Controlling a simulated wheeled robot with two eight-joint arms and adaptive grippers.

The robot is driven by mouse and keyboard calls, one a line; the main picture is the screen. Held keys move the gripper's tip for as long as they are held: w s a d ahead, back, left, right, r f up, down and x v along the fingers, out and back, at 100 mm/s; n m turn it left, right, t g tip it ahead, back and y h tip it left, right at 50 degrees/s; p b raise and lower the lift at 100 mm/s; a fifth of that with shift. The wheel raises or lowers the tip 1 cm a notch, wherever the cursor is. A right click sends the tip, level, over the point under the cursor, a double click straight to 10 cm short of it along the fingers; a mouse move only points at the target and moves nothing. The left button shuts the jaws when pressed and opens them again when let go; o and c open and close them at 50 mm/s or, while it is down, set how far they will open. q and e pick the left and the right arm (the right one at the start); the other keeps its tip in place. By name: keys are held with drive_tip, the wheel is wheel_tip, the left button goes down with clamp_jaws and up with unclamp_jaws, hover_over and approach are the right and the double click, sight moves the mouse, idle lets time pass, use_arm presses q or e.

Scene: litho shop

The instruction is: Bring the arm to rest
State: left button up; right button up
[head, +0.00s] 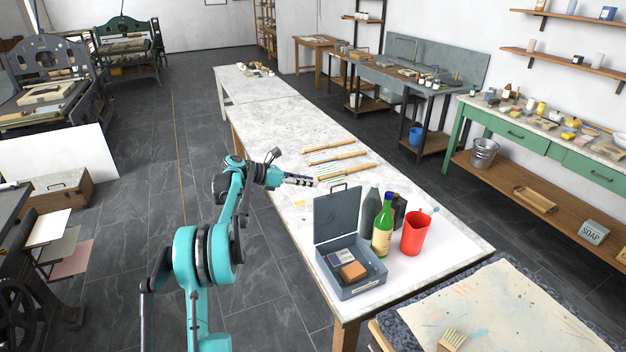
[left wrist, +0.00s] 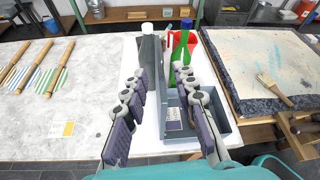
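My left arm (head: 202,255) is teal and reaches up and out toward the long table in the head view. Its gripper (head: 316,181) is above the table's left part, behind the box's raised lid and clear of it. In the left wrist view the gripper (left wrist: 160,74) has its two fingers apart with nothing held between them. The grey-blue metal box (head: 362,290) stands on the table with its lid (head: 337,212) upright; a brown block (head: 354,271) and a small pack (head: 341,257) lie in it. My right gripper is not in view.
A green bottle (head: 382,232), a red jug (head: 414,236) and dark containers stand beside the box. Several wooden rods with striped sheets (head: 335,158) lie farther back. A paint-stained board (head: 500,312) is at front right. The floor (head: 150,200) left of the table is open.

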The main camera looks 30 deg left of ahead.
use_arm(q)
drive_tip(key=s+d+r+m+g+y+b, duration=0.1)
drive_tip(key=s+d+m+g+y, duration=0.1)
drive_tip(key=s+d+m, duration=0.55)
drive_tip(key=s+d+r+m+g+y+b, duration=0.15)
drive_tip(key=s+d+m, duration=0.5)
drive_tip(key=d, duration=0.65)
drive_tip(key=s+d+f+m+y+b, duration=0.1)
drive_tip(key=s+f+m, duration=0.3)
drive_tip(key=s, duration=0.4)
drive_tip(key=s+d+f+m+y+b, duration=0.1)
drive_tip(key=s+d+f+m+y, duration=0.1)
drive_tip(key=s+f+m, duration=0.3)
drive_tip(key=s+d+f+m+y, duration=0.2)
drive_tip(key=s+f+m, duration=0.2)
drive_tip(key=s, duration=0.9)
drive_tip(key=m, duration=0.3)
drive_tip(key=shift+d+f+t+y+b, duration=0.15)
drive_tip(key=shift+d+t+y+b, duration=0.2)
drive_tip(key=shift+b, duration=0.05)
